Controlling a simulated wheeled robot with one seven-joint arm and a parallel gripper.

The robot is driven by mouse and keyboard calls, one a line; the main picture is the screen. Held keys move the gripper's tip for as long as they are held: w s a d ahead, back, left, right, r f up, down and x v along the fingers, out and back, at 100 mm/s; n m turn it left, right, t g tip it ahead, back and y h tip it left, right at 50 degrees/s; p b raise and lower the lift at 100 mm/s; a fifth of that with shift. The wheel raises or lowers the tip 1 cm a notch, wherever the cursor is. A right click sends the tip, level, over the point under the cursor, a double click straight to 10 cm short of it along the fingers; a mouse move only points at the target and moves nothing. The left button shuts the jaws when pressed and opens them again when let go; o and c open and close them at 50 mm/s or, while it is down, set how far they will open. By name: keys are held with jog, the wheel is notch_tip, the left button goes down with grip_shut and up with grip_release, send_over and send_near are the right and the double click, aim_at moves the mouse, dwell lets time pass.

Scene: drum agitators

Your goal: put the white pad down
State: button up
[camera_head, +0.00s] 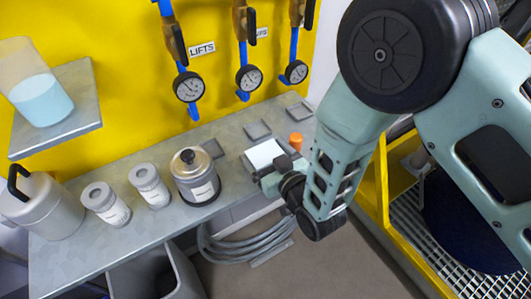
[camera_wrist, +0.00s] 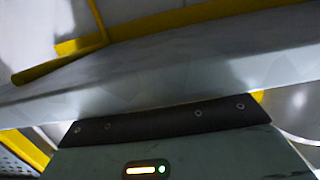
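The white pad (camera_head: 264,154) is a small flat block over the right end of the grey bench in the head view. My gripper (camera_head: 277,163) is at its right end, with one dark finger at the far side and one at the near side; it looks shut on the pad. I cannot tell whether the pad's underside touches the bench. The wrist view shows a broad grey slab (camera_wrist: 160,75) close in front of the dark screwed strip; the fingertips do not show there.
On the bench (camera_head: 135,227) stand a lidded metal can (camera_head: 195,178), two grey canisters (camera_head: 149,185) and a black-handled jug (camera_head: 45,205). Flat grey squares (camera_head: 258,131) lie along the back. An orange cap (camera_head: 296,141) is just beyond the pad. A coiled hose (camera_head: 245,247) hangs below.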

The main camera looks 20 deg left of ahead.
jog(key=shift+r+p, duration=0.3)
jog(key=b+v, duration=0.3)
jog(key=v, duration=0.9)
jog(key=shift+f, duration=0.15)
jog(key=w+d+r+m+g+h, duration=0.2)
jog(key=d+r+g+h, duration=0.2)
jog(key=r+h, duration=0.1)
jog(key=s+d+r+g+h, duration=0.3)
jog(key=s+d+r, duration=0.1)
jog(key=d, duration=0.3)
jog(key=s+d+r+g+h, duration=0.3)
jog(key=s+d+r, duration=0.1)
jog(key=s+d, duration=0.3)
jog(key=shift+s+d+r+h, duration=0.25)
jog(key=shift+d+r+h, duration=0.15)
jog(key=shift+d, duration=0.15)
jog(key=shift+c, duration=0.4)
dwell(2.5)
